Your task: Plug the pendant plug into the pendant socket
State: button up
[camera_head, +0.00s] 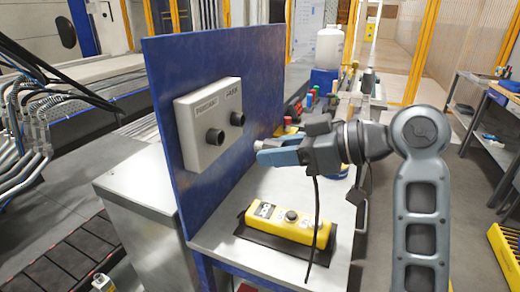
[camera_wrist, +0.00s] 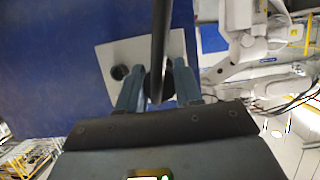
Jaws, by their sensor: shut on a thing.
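My gripper (camera_head: 272,153) is shut on the pendant plug (camera_head: 258,145), whose pale tip shows just beyond the fingers and points left toward the blue panel. The plug is apart from the grey socket box (camera_head: 190,152), with a gap between them. The box carries two dark round sockets, a nearer one (camera_head: 214,137) and a farther one (camera_head: 237,118). Their small labels are too blurred to read surely. In the wrist view, a dark cable (camera_wrist: 160,45) runs between my fingers (camera_wrist: 158,88), and the plug is largely hidden. One socket (camera_wrist: 120,72) shows left of the fingers.
A blue panel (camera_head: 258,75) stands upright on the metal table (camera_head: 218,232). A yellow pendant (camera_head: 275,222) lies on a black mat below my gripper. A black cable (camera_head: 316,205) hangs beside it. Bottles and coloured items stand behind.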

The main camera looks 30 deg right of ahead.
aim_at(271, 140)
jog(key=shift+a, duration=0.1)
jog(key=shift+w+a, duration=0.55)
jog(key=shift+w, duration=0.25)
jog(key=shift+w+a, duration=0.5)
jog(key=shift+w, duration=0.3)
jog(key=shift+w+a, duration=0.55)
jog(key=shift+w, duration=0.25)
jog(key=shift+w+a+p, duration=0.6)
jog(key=shift+w+a, duration=0.2)
jog(key=shift+w, duration=0.3)
dwell(1.2)
jog(key=o, duration=1.1)
jog(key=v, duration=0.7)
jog(key=shift+s+d+r+b, duration=0.2)
jog(key=shift+s+b, duration=0.1)
jog(key=shift+b, duration=0.1)
jog(key=shift+f, duration=0.1)
